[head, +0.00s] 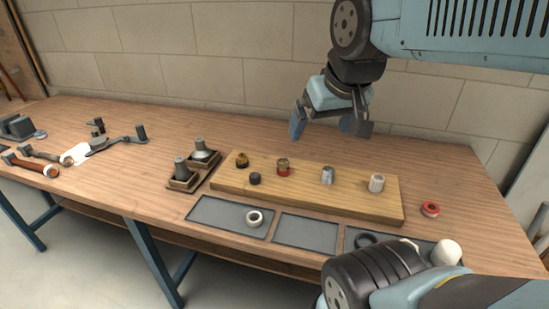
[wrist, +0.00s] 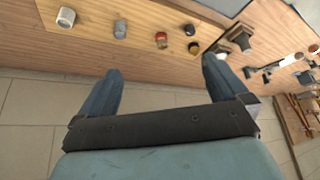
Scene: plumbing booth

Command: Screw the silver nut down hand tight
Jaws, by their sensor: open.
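A silver-grey fitting (head: 327,175), which looks like the silver nut on its stub, stands upright on the wooden board (head: 300,196). It also shows near the top of the wrist view (wrist: 120,30). I cannot make out its thread or how far down the nut sits. My gripper (head: 325,128) is open and empty, above and behind the board. In the wrist view its two blue fingers (wrist: 162,72) are spread wide with nothing between them, and the fitting is beyond them.
A red-and-brass fitting (head: 283,168), a brass-and-black one (head: 242,160), a black cap (head: 255,179) and a white fitting (head: 376,183) share the board. A white ring (head: 254,218) lies in a front tray. A red tape roll (head: 430,209) lies right. The block wall (head: 220,95) stands behind.

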